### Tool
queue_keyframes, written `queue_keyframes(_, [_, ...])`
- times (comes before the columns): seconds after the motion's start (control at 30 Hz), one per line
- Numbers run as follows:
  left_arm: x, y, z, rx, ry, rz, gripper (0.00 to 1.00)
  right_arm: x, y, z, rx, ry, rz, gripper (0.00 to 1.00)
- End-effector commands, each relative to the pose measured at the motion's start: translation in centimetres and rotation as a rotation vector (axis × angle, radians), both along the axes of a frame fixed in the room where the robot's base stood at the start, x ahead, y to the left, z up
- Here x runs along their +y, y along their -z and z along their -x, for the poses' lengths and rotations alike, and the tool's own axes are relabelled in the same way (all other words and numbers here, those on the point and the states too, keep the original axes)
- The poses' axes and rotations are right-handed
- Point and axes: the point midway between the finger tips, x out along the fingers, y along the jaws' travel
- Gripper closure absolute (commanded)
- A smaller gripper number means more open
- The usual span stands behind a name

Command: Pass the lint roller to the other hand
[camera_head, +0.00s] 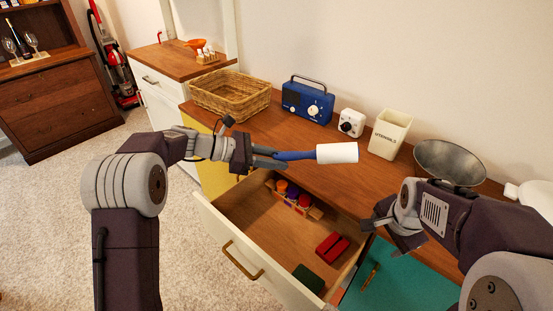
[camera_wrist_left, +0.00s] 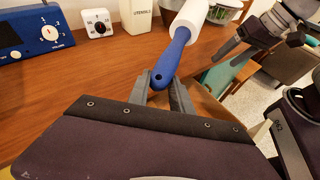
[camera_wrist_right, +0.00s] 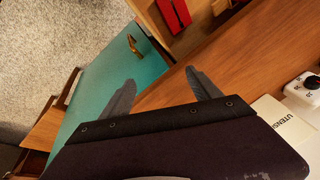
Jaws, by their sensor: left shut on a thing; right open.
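The lint roller (camera_head: 337,153) has a white roll and a blue handle. My left gripper (camera_head: 275,157) is shut on the end of the blue handle and holds it in the air above the open drawer and the counter edge, white roll pointing right. In the left wrist view the lint roller (camera_wrist_left: 183,38) extends up and away from the fingertips (camera_wrist_left: 162,85). My right gripper (camera_head: 385,226) is open and empty, to the right of and below the white roll in the head view. In the right wrist view its spread fingers (camera_wrist_right: 160,92) have nothing between them.
An open drawer (camera_head: 262,222) below holds several small items, including a red block (camera_head: 332,246). On the counter stand a wicker basket (camera_head: 231,92), blue radio (camera_head: 307,101), white timer (camera_head: 351,122), utensil holder (camera_head: 389,134) and metal bowl (camera_head: 449,162). A teal door (camera_head: 400,285) is below my right gripper.

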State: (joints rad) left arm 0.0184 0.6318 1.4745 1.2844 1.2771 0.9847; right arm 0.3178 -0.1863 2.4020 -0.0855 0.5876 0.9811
Motion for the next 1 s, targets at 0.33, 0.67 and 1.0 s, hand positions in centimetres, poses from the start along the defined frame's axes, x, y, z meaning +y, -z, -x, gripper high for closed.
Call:
queue_keyframes(0.33, [0.0,0.0,0.0,0.0,0.0,0.001,1.0,11.1,7.0,6.9,0.309,-0.692,-0.153,0.28])
queue_keyframes(0.67, [0.0,0.0,0.0,0.0,0.0,0.001,1.0,10.8,8.5,3.8,0.261,-1.203,0.103,0.28])
queue_keyframes(1.0, [0.0,0.0,0.0,0.0,0.0,0.001,1.0,10.8,8.5,3.8,0.259,-1.197,0.102,0.31])
